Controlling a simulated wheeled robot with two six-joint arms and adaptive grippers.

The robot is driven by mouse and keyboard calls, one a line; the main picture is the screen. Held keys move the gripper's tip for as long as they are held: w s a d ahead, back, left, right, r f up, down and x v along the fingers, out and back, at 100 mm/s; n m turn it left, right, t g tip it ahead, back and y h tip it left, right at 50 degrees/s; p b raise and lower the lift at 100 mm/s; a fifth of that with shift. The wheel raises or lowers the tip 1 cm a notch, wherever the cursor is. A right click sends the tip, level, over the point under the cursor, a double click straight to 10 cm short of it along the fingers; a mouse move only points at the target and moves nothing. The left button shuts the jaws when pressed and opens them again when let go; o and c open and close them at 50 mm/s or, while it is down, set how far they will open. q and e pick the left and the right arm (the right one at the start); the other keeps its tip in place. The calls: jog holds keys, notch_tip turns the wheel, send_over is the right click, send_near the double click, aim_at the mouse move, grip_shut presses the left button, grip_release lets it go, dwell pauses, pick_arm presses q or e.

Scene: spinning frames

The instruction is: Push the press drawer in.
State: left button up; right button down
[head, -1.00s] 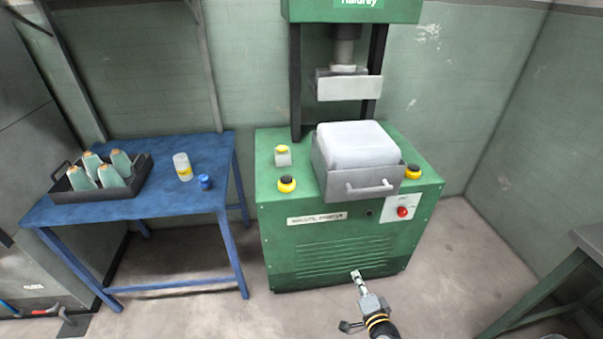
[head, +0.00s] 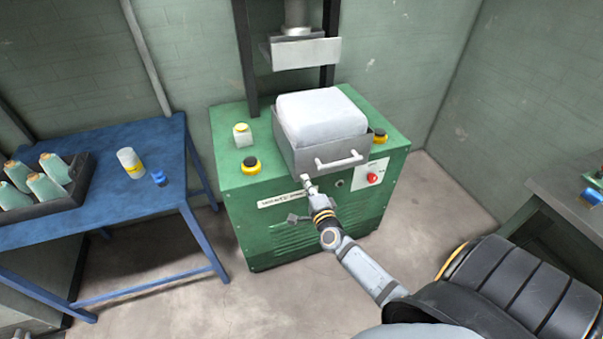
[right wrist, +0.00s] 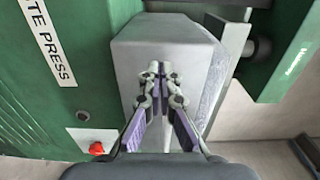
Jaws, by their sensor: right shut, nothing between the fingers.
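The press drawer (head: 307,157) is a grey metal tray on top of the green press (head: 235,208). It stands out toward me, forward of the raised press plate (head: 305,53). A white block (head: 320,116) fills it, and a bar handle (head: 340,161) is on its front. My right gripper (head: 307,180) is shut and empty, close to the drawer front at the left of the handle. In the right wrist view the closed fingertips (right wrist: 158,70) point at the grey drawer front (right wrist: 135,50); I cannot tell whether they touch. My left gripper is not in view.
Yellow-ringed buttons (head: 251,165) and a red button (head: 373,177) are on the press. A blue table (head: 110,195) at left holds a tray of cones (head: 60,200), a white bottle (head: 130,163) and a blue cap (head: 159,177). A bench (head: 560,200) stands at right.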

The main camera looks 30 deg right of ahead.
aim_at(299, 168)
jog(key=x, duration=0.3)
jog(key=shift+w+d, duration=0.1)
jog(key=shift+w, duration=0.25)
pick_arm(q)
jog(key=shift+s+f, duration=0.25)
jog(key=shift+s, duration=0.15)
pick_arm(e)
jog(key=shift+w, duration=0.3)
jog(key=shift+w, duration=0.15)
